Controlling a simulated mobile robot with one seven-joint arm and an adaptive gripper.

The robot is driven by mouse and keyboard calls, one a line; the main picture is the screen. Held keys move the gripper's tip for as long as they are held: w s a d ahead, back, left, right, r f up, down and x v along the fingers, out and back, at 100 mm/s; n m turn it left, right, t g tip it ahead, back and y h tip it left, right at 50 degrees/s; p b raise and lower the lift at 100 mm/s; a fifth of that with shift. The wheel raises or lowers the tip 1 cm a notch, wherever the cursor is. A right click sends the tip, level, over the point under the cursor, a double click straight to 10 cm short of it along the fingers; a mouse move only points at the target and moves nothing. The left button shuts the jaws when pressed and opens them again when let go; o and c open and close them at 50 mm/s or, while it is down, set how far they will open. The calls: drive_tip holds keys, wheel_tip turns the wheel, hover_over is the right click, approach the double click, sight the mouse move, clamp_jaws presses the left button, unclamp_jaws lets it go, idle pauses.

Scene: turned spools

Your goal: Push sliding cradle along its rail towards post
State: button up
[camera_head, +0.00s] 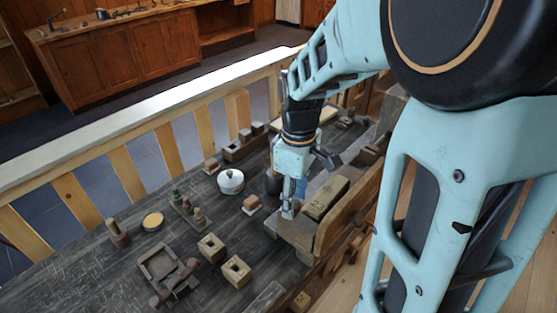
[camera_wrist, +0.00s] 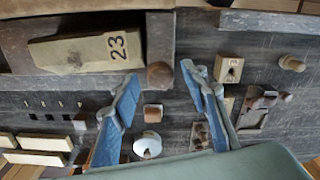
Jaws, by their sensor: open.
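My gripper (camera_head: 288,212) is open and points down at the front left end of a long wooden trough-like piece (camera_head: 345,215). In the wrist view its two blue fingers (camera_wrist: 159,73) stand apart, with a short brown block bearing a round knob (camera_wrist: 160,75) between their tips. Contact cannot be told. A pale block marked 23 (camera_head: 326,198) lies in the trough; it also shows in the wrist view (camera_wrist: 85,52). I cannot tell for certain which pieces are the sliding cradle, its rail and the post. Nothing is seen held.
A white round lidded pot (camera_head: 231,181), a small pinkish block (camera_head: 251,204), two holed blocks (camera_head: 211,247) and a square wooden frame (camera_head: 163,266) stand left of my gripper on the dark table (camera_head: 90,270). A slatted rail (camera_head: 125,170) runs behind. Bare tabletop shows at the left.

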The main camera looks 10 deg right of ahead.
drive_tip(key=shift+f, duration=0.1)
drive_tip(key=shift+c, duration=0.6)
clamp_jaws()
drive_tip(key=shift+d, duration=0.1)
drive_tip(key=w+d, duration=0.3)
drive_tip(key=d, duration=0.1)
drive_tip(key=w+d+p, duration=0.1)
drive_tip(key=w+d, duration=0.2)
drive_tip(key=d, duration=0.1)
drive_tip(key=w+d+p, duration=0.1)
drive_tip(key=w+d, duration=0.2)
drive_tip(key=d, duration=0.1)
drive_tip(key=shift+w+d, duration=0.1)
drive_tip(key=shift+d, duration=0.15)
drive_tip(key=shift+o, duration=0.6)
unclamp_jaws()
